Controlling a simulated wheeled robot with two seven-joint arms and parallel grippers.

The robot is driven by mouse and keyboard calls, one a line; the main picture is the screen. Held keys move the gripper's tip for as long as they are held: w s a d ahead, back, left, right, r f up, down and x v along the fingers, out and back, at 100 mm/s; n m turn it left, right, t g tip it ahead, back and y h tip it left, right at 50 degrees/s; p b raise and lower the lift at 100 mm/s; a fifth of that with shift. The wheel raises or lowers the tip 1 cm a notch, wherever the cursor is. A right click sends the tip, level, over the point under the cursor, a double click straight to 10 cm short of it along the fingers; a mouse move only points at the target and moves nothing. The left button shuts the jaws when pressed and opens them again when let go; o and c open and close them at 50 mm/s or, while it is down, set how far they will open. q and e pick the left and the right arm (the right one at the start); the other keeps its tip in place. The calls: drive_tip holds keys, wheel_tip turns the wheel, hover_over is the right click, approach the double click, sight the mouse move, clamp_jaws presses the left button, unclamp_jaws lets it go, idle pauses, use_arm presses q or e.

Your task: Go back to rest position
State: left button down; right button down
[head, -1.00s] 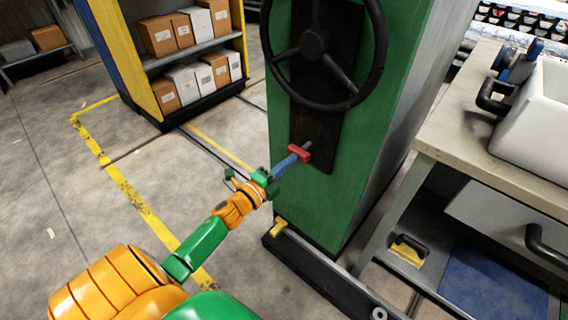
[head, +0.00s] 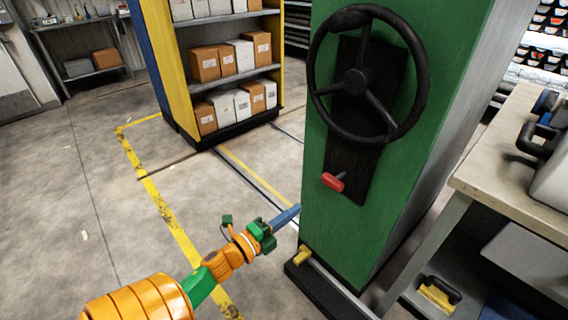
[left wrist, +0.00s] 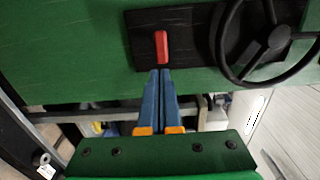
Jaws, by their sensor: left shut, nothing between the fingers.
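My left gripper (head: 290,214) is shut and empty, its blue fingers together in front of the green cabinet (head: 320,235). It is lower and to the left of the red-tipped lever (head: 333,182), apart from it in the head view. In the left wrist view the closed fingers (left wrist: 160,72) point toward the red handle (left wrist: 161,47) on its black plate. A black handwheel (head: 356,82) sits above the lever. My right gripper is not in view.
A workbench (head: 500,150) stands close at the right, with a yellow-and-black object (head: 438,294) on its lower shelf. A shelf unit with boxes (head: 165,70) stands behind at the left. Yellow-lined floor (head: 110,210) is open at the left.

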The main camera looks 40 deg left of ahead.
use_arm(q)
drive_tip(key=shift+s, duration=1.2)
drive_tip(key=shift+a, duration=0.1)
